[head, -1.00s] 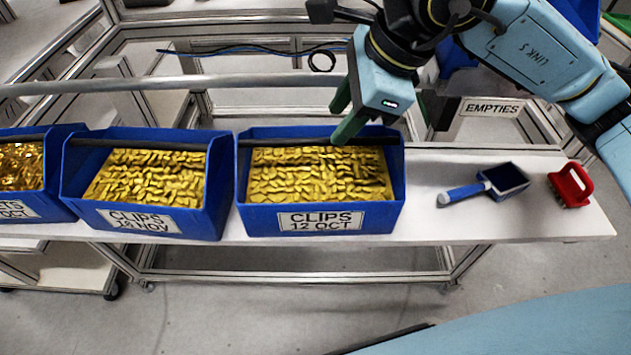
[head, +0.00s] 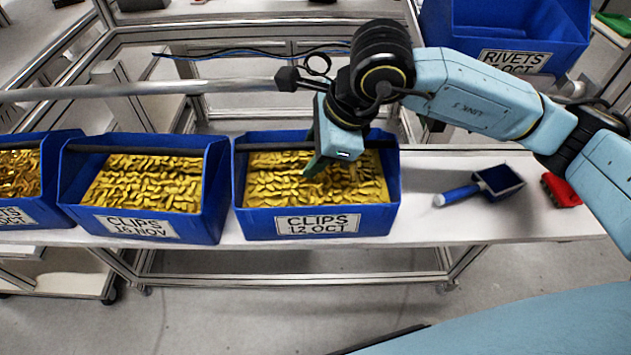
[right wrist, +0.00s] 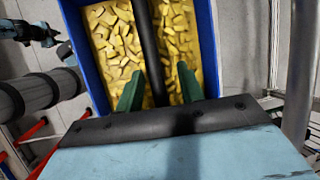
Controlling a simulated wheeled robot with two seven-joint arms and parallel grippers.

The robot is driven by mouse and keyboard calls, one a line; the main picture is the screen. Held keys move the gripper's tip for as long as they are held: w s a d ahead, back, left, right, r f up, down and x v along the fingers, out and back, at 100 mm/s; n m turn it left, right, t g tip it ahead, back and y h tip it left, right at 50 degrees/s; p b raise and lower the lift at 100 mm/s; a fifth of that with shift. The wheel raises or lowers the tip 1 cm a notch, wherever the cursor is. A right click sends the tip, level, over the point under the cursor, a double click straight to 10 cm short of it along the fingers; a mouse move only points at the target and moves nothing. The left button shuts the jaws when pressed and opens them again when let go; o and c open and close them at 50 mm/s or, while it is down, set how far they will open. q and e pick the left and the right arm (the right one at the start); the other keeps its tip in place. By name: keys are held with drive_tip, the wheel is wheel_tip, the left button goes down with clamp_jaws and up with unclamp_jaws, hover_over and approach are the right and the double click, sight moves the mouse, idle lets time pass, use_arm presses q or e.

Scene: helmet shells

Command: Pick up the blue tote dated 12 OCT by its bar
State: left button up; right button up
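The blue tote labelled CLIPS 12 OCT (head: 258,226) stands on the white bench, full of yellow clips. Its dark bar (head: 375,144) runs across its top near the back. My right gripper (head: 317,168) is over the tote, pointing down at the bar's middle. In the right wrist view, its two green fingers (right wrist: 160,88) are open, one on each side of the bar (right wrist: 149,45), with gaps showing. The gripper hides part of the bar in the head view. My left gripper is not seen.
A similar blue tote labelled CLIPS 16 NOV (head: 205,226) stands close on the left, with another tote (head: 50,200) beyond it. A RIVETS tote (head: 450,35) is at the back right.

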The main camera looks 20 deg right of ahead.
clamp_jaws()
drive_tip(key=shift+r, duration=0.1)
idle(1.2)
